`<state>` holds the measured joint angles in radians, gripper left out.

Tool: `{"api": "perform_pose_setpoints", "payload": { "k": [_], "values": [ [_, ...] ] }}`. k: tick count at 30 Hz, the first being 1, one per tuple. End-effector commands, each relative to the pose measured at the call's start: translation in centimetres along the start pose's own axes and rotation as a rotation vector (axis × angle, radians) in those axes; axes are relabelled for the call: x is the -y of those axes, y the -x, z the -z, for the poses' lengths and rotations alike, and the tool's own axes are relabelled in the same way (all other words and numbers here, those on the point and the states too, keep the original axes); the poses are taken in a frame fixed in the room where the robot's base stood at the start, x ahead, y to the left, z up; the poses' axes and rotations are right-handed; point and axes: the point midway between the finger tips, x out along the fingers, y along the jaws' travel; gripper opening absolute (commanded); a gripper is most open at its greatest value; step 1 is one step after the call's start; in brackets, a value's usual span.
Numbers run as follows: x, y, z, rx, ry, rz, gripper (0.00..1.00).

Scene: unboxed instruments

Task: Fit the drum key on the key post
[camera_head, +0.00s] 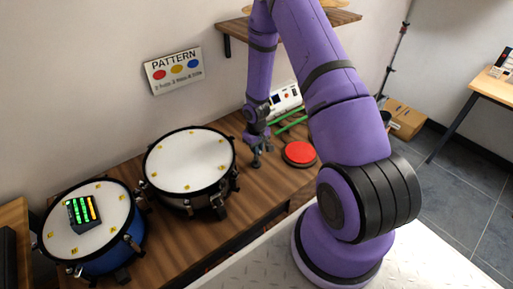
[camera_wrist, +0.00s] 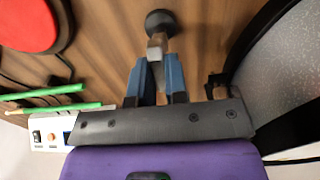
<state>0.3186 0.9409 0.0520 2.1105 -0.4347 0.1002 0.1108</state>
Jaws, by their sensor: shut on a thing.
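My gripper (camera_wrist: 157,62) points down over the wooden table, its two blue-grey fingers shut on a small grey metal piece, which I take to be the drum key (camera_wrist: 156,42). A dark round piece (camera_wrist: 160,20) shows just beyond the fingertips, in line with the key; it looks like the key post or its base. The key overlaps it in this view, so I cannot tell whether they touch or are fitted. In the head view my gripper (camera_head: 257,156) is low over the table between the white-topped drum and the red pad; key and post are too small to tell there.
The white-topped drum (camera_head: 188,160) stands close to my gripper's left. The red pad (camera_head: 299,153) lies to its right. Green sticks (camera_head: 291,123) and a white box with knobs (camera_head: 288,99) are behind. A blue drum (camera_head: 88,222) carries a small lit meter (camera_head: 84,213).

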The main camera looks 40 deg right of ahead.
Motion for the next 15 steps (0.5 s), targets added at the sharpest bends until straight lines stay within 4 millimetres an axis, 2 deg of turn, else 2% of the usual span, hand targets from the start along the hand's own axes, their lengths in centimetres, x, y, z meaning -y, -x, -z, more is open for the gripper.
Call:
{"api": "perform_pose_setpoints", "payload": {
  "k": [11, 12, 15],
  "values": [
    [0.01, 0.27, 0.00, 0.000, -0.001, 0.000, 0.00],
    [0.01, 0.27, 0.00, 0.000, 0.000, 0.000, 0.16],
    [0.01, 0.27, 0.00, 0.000, 0.000, 0.000, 0.39]
  ]
}}
